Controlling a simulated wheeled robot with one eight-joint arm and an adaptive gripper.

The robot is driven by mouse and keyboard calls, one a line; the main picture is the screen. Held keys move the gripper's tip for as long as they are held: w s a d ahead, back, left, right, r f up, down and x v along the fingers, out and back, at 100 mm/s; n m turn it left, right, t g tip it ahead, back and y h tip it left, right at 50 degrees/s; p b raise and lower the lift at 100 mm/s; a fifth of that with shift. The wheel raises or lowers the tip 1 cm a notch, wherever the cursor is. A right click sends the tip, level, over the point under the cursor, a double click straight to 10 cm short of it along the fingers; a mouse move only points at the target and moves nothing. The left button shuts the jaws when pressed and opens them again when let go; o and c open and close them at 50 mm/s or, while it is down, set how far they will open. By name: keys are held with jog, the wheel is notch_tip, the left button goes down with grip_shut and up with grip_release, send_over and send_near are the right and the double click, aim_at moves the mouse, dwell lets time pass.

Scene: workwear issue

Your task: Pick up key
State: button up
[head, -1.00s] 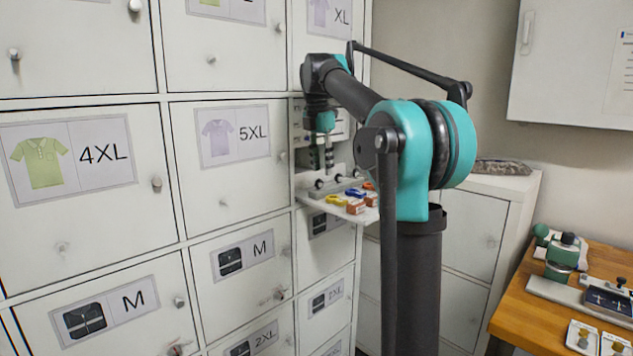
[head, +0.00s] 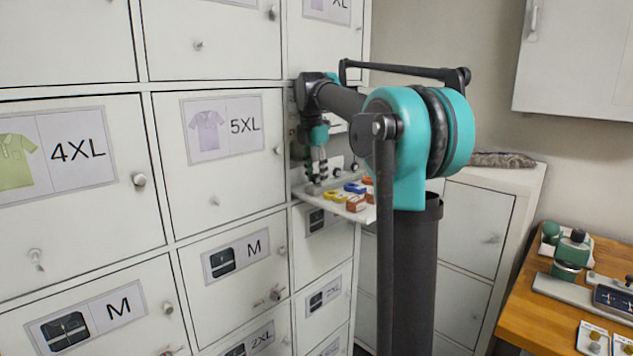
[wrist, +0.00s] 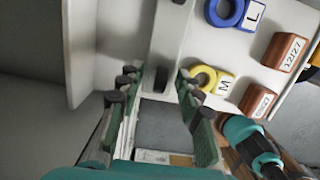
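Several small coloured items lie on a white fold-out shelf (head: 338,208) in the locker wall. In the wrist view, a yellow ring-shaped piece with a white "M" tag (wrist: 204,79) lies just right of the right fingertip. A blue ring-shaped piece with an "L" tag (wrist: 226,13) lies farther up. These may be the keys; I cannot tell for sure. My gripper (wrist: 158,82) is open, its two fingers apart, with a pale bar of the shelf fitting (wrist: 170,45) showing between and beyond them. In the head view my gripper (head: 316,172) is low at the shelf's left end.
Orange-brown blocks marked "12/27" (wrist: 284,52) lie right of the tags. Locker doors (head: 222,145) with size labels and knobs surround the shelf. A low white cabinet (head: 470,220) and a wooden table (head: 525,300) with devices stand to the right.

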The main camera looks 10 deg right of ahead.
aim_at(317, 174)
jog(key=shift+f, duration=0.1)
jog(key=shift+c, duration=0.3)
grip_shut()
jog(key=shift+r, duration=0.75)
notch_tip(317, 174, up, 2)
jog(key=shift+r, duration=0.2)
jog(key=s+a, duration=0.1)
jog(key=s, duration=1.7)
jog(key=shift+f, duration=0.15)
